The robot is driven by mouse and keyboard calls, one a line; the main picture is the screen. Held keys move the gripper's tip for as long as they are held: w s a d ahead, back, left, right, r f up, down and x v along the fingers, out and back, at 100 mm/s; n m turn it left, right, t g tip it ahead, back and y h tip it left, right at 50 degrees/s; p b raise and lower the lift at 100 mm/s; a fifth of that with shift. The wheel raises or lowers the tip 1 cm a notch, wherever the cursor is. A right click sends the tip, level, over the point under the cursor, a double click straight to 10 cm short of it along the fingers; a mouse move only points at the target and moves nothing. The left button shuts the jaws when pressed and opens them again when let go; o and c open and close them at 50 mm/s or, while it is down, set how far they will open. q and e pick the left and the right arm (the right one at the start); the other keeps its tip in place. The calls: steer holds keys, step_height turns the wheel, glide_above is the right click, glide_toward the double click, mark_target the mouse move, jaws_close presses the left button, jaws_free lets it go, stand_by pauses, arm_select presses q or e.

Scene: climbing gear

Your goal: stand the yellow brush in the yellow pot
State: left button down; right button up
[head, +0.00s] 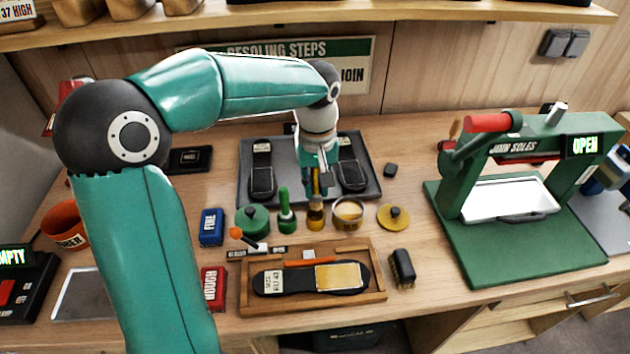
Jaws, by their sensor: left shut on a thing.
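My left gripper (316,172) reaches down from above at the middle of the bench. It is shut on the upright handle of the yellow brush (315,209). The brush's wide lower part shows below the fingers; I cannot tell whether it touches the bench. The yellow pot (348,228) is just right of the brush, open at the top, with pale contents. Its yellow lid (393,219), with a knob, lies on the bench to the right of the pot. My right gripper is not in view.
A green brush (286,212) and a lidded green pot (252,221) stand left. Behind is a dark tray (375,150) with shoe parts. In front is a wooden tray (378,270) with a sole. A green press (520,240) stands right.

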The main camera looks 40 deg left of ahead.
arm_select(q)
steer(key=shift+f+b, duration=1.6)
steer(key=shift+f, duration=0.7)
steer(key=c, duration=1)
jaws_free()
step_height(320, 180, up, 12)
steer(key=shift+f, duration=0.1)
